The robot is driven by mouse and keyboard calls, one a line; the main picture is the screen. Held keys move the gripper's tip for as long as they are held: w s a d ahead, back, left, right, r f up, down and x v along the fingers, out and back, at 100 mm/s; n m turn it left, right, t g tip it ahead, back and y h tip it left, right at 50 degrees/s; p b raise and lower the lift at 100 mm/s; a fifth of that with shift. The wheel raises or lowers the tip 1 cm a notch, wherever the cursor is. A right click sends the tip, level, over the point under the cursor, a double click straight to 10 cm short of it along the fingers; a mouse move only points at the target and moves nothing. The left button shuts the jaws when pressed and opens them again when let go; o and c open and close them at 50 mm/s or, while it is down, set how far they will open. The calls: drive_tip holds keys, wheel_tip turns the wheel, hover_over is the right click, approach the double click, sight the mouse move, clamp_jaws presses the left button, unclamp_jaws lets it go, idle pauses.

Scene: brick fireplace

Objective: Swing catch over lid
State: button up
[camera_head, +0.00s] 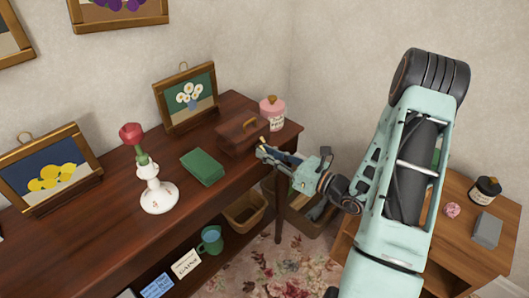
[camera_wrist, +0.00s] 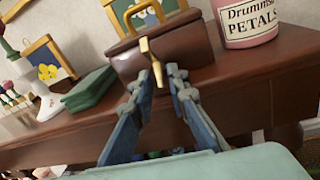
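A brown box (camera_head: 237,137) with a lid and a handle on top sits near the right end of the dark wooden table. It also shows in the wrist view (camera_wrist: 185,48). A small brass catch (camera_wrist: 146,47) is on the front of the box and hangs down, slightly tilted, across the lid's edge. My gripper (camera_head: 263,150) is in front of the box. In the wrist view my gripper (camera_wrist: 162,75) has its fingertips partly apart, with the catch's lower end between them. I cannot tell whether the fingers touch it.
A pink jar (camera_head: 272,113) stands right of the box. A green book (camera_head: 202,167) and a white candlestick (camera_head: 158,195) are to the left. Framed pictures (camera_head: 187,97) stand behind. Baskets (camera_head: 244,211) and a mug (camera_head: 211,239) are below. A side table (camera_head: 465,245) is at right.

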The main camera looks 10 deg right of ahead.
drive_tip(key=shift+w+a, duration=0.4)
drive_tip(key=shift+w, duration=0.05)
clamp_jaws()
